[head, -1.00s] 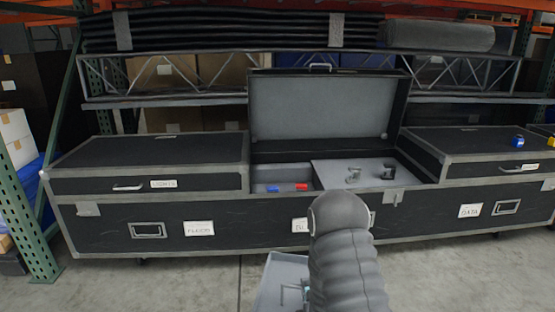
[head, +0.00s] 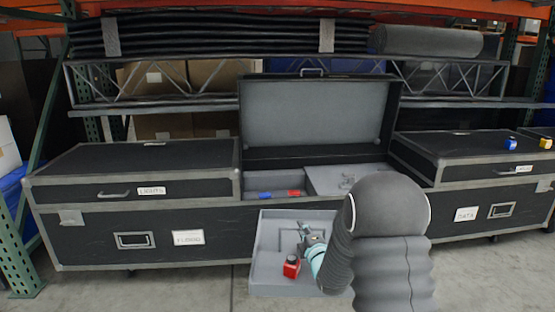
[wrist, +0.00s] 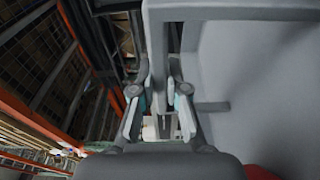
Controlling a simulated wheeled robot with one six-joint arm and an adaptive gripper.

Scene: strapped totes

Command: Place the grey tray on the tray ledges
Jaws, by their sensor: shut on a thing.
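The grey tray (head: 268,278) hangs in front of the open black case (head: 245,190) in the head view, tilted with its inside facing me. A red item with a dark top (head: 291,267) is in it. My gripper (head: 306,236) is shut on a grey bar of the tray. In the wrist view my gripper (wrist: 158,100) has a finger on each side of this bar, and the tray's inside (wrist: 245,70) fills the right. The case's lid (head: 315,115) stands open. I cannot make out the tray ledges inside the case.
A blue item (head: 265,195) and a red item (head: 294,193) lie in the case's left compartment. A grey panel (head: 325,179) covers its right part. Closed lids flank it on the left (head: 130,170) and right (head: 470,150). A green rack post (head: 15,250) stands at far left.

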